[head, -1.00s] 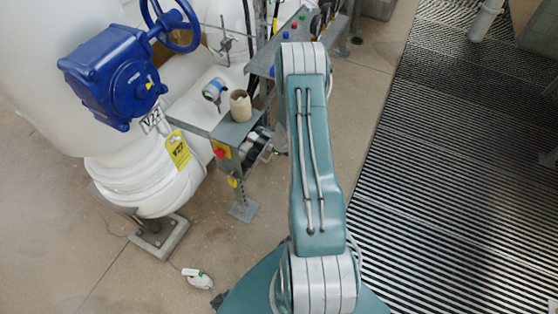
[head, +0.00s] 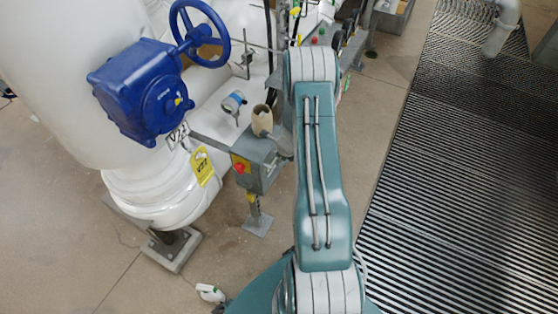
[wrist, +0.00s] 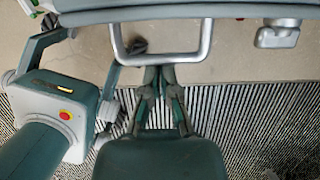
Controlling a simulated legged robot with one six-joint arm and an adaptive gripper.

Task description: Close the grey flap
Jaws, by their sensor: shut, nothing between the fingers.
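In the wrist view, a grey panel, apparently the flap (wrist: 225,13), crosses the top of the picture. It carries a silver U-shaped handle (wrist: 190,58) and a small silver latch (wrist: 278,37) at the right. My gripper (wrist: 160,72) is shut and empty, its fingers pointing at the handle's lower bar. I cannot tell whether the tips touch the bar or sit beneath it. In the head view, the grey cabinet (head: 262,172) stands left of my arm. My arm hides much of its right side, and the flap is not clear there.
A blue valve (head: 145,95) with a handwheel sits on the white pipe (head: 60,70) at left. A white bottle (head: 210,293) lies on the floor. The floor grating (head: 460,200) at right is clear.

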